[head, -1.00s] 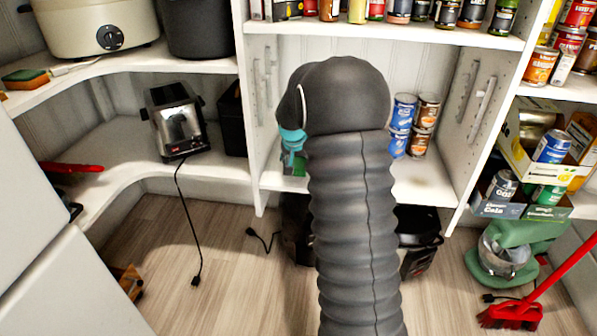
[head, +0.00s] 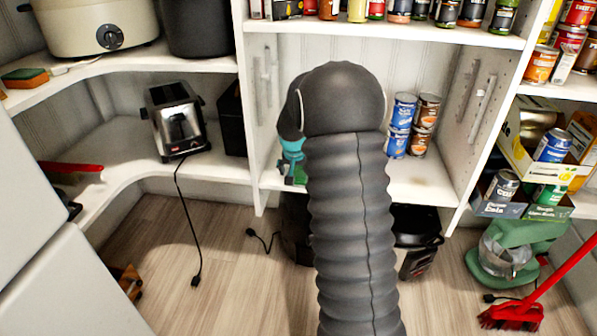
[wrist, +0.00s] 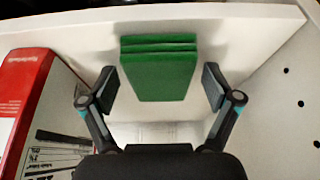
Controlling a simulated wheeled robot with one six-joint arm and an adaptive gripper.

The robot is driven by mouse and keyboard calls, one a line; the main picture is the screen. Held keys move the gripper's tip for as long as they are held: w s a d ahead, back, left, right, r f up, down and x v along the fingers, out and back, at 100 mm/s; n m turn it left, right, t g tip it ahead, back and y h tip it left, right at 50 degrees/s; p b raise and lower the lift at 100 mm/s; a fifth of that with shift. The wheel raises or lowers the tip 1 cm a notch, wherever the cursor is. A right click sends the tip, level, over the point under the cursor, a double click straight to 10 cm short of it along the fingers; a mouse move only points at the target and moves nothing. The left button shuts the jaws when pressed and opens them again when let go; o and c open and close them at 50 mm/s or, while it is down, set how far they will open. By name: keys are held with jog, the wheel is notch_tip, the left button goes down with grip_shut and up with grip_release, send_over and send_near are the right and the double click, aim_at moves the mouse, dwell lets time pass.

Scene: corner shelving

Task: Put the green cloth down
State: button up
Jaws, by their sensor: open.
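The green cloth (wrist: 160,76) is a folded, layered stack lying on the white shelf, between the fingers of my gripper (wrist: 160,88) in the wrist view. The fingers are spread, with a gap visible on each side of the cloth, so they appear not to touch it. In the head view my dark, ribbed arm covers most of the middle shelf. A small bit of green (head: 300,172) shows there beside the teal part of my gripper (head: 292,158).
A red and white box (wrist: 30,110) stands close on the left in the wrist view, and a drilled shelf wall (wrist: 290,90) is on the right. A toaster (head: 177,125) is on the left shelf.

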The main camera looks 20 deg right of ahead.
jog(key=s+a+r+n, duration=0.1)
jog(key=s+a+r, duration=0.3)
jog(key=s+r, duration=0.3)
jog(key=s+a+r, duration=0.4)
jog(key=r, duration=0.6)
jog(key=s+a+n+t+y, duration=0.1)
jog(key=s+a+n, duration=0.2)
jog(key=s, duration=1)
jog(key=s+a+n+y, duration=0.1)
jog(key=s+a+n, duration=0.1)
jog(key=s+a, duration=0.5)
jog(key=s+p, duration=0.1)
jog(key=s, duration=0.5)
jog(key=shift+s+a+r+n+t+y, duration=0.2)
jog(key=shift+a+r+n+t+y, duration=0.1)
jog(key=shift+a+r+n+t, duration=0.1)
notch_tip(320, 180, up, 2)
jog(key=shift+r+p, duration=0.1)
jog(key=shift+p, duration=0.95)
